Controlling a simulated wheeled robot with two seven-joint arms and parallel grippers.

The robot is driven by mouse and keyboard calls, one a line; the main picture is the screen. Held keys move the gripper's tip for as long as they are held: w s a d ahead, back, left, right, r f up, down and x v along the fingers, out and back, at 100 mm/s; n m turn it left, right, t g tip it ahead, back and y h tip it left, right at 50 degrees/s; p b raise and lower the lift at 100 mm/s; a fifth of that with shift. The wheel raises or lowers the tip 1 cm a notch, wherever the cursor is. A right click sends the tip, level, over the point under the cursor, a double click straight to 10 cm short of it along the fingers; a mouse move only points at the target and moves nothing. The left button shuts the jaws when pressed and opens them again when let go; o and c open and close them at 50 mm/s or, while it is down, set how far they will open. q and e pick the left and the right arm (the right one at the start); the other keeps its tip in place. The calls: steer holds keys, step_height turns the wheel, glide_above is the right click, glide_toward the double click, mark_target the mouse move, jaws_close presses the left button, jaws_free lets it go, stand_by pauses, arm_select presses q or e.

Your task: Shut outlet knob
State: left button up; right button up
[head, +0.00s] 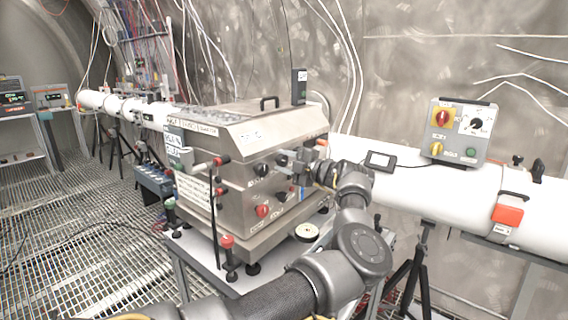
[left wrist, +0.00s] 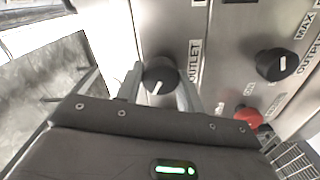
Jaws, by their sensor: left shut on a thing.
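The outlet knob (left wrist: 158,76) is black and round with a white pointer line. It sits on the steel panel beside the label OUTLET in the left wrist view. My left gripper (head: 304,173) is at the right part of the steel box's front (head: 235,186) in the head view. Its two fingers stand on either side of the knob, shut on it. In the head view the gripper hides the knob. My right gripper is not in view.
Another black knob (left wrist: 275,64) and a red knob (left wrist: 248,116) are on the same panel, to the right of the outlet knob. A white pipe (head: 415,190) runs right of the box. A grey control box (head: 459,133) stands on the pipe.

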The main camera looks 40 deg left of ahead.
arm_select(q)
steer(key=m+p, duration=0.1)
steer(key=m, duration=0.4)
steer(key=shift+m, duration=0.4)
steer(key=m+p, duration=0.1)
steer(key=m, duration=0.2)
steer(key=shift+w+f+m+p, duration=0.1)
steer(key=shift+m+p, duration=0.25)
steer(key=shift+m, duration=1.45)
steer(key=o, duration=0.9)
steer(key=shift+d, duration=0.1)
steer(key=shift+o, duration=0.4)
